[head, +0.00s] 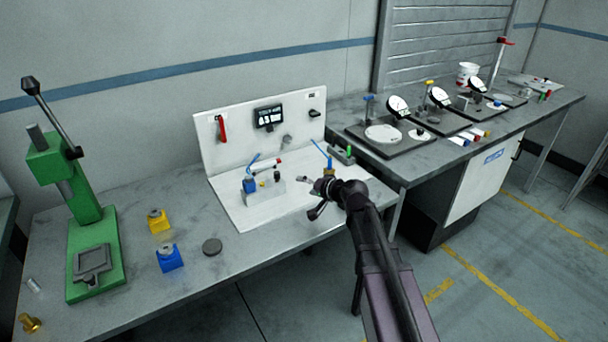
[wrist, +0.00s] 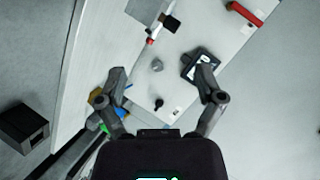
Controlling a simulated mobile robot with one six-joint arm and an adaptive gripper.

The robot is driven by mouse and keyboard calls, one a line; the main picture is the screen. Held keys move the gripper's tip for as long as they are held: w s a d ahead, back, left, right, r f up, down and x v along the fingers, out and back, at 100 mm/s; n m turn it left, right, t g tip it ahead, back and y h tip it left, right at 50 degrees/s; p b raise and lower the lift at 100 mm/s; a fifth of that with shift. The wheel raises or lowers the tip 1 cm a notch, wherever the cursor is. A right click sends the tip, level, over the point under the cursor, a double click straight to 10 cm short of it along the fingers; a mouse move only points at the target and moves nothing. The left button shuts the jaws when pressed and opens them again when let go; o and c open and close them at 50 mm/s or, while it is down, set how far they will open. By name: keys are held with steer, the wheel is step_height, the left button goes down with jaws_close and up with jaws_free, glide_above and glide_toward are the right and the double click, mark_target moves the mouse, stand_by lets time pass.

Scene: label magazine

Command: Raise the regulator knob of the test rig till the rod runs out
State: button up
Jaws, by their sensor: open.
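The test rig is a white back panel (head: 242,150) above a white base on the bench. A grey round knob (head: 287,141), which looks like the regulator knob, sits on the panel below a dark display (head: 269,115); it also shows in the wrist view (wrist: 157,65). A small cylinder block (head: 264,193) stands on the base; a red-ended part, perhaps the rod (wrist: 151,41), shows near it in the wrist view. My gripper (head: 309,197) is open and empty, in front of the rig's right side. In the wrist view its fingers (wrist: 157,82) are spread apart, with the knob between them in the picture.
A red handle (head: 221,128) and a black knob (head: 314,113) are also on the panel. A blue fitting (head: 249,185) stands beside the block. A green press (head: 85,220) stands at the left.

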steer(key=s+d+f+g+h, duration=0.1)
steer(key=s+f, duration=0.1)
steer(key=s+d+f+n+g+h, duration=0.1)
steer(key=s+d+f, duration=0.1)
steer(key=s+d+f+n+g+h, duration=0.1)
steer(key=s+d+f, duration=0.1)
steer(key=s, duration=0.1)
steer(key=shift+s, duration=0.1)
steer(key=s+d+f+g+h+b, duration=0.6)
steer(key=s+d+f+b, duration=0.4)
steer(key=s+d+f, duration=0.4)
steer(key=shift+s+f+n+h, duration=0.3)
steer(key=shift+s+f+h, duration=0.3)
steer(key=shift+s+f, duration=0.3)
steer(key=shift+d+r, duration=0.1)
steer(key=shift+r, duration=0.05)
